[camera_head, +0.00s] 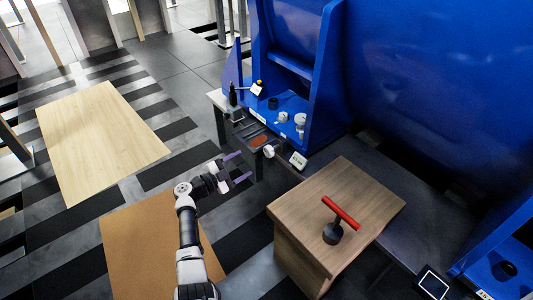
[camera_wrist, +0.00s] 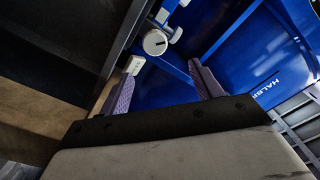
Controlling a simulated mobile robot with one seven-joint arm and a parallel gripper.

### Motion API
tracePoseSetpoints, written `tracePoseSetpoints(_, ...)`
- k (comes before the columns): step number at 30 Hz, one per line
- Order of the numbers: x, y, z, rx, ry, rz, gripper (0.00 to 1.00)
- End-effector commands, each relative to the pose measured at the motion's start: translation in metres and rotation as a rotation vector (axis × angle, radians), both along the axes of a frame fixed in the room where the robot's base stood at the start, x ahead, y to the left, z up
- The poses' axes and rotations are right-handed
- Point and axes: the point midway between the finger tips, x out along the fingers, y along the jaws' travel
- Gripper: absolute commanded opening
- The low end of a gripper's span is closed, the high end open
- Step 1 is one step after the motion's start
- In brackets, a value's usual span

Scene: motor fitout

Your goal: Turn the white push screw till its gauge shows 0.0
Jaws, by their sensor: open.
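The white push screw (camera_head: 269,151) is a round white knob on the front edge of the bench below the blue frame. In the wrist view the white knob (camera_wrist: 155,42) has a dark line across its face. A small pale gauge (camera_head: 298,160) sits just to its right; it also shows in the wrist view (camera_wrist: 135,65). Its reading is too small to tell. My gripper (camera_head: 240,167) has purple fingers, open and empty, to the left of the knob and apart from it. In the wrist view the knob lies beyond the space between the fingertips (camera_wrist: 160,72).
A wooden cabinet (camera_head: 335,195) carrying a red-handled tool (camera_head: 340,213) stands right of my gripper. Small black and white parts (camera_head: 284,117) sit on the blue fixture. An orange patch (camera_head: 259,140) lies left of the knob. The floor at left holds a pale wooden sheet (camera_head: 100,140).

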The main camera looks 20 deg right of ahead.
Motion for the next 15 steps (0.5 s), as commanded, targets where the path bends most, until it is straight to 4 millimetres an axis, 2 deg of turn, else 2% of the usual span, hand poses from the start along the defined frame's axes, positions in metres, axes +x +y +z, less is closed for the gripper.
tracePoseSetpoints(3,0.001,-0.007,-0.002,-0.080,0.224,-0.003,0.65)
tracePoseSetpoints(7,0.000,-0.009,-0.006,-0.145,0.420,-0.001,0.65)
tracePoseSetpoints(11,0.000,-0.009,-0.008,-0.181,0.529,0.001,0.65)
tracePoseSetpoints(15,0.002,-0.015,-0.009,-0.190,0.562,0.001,0.65)
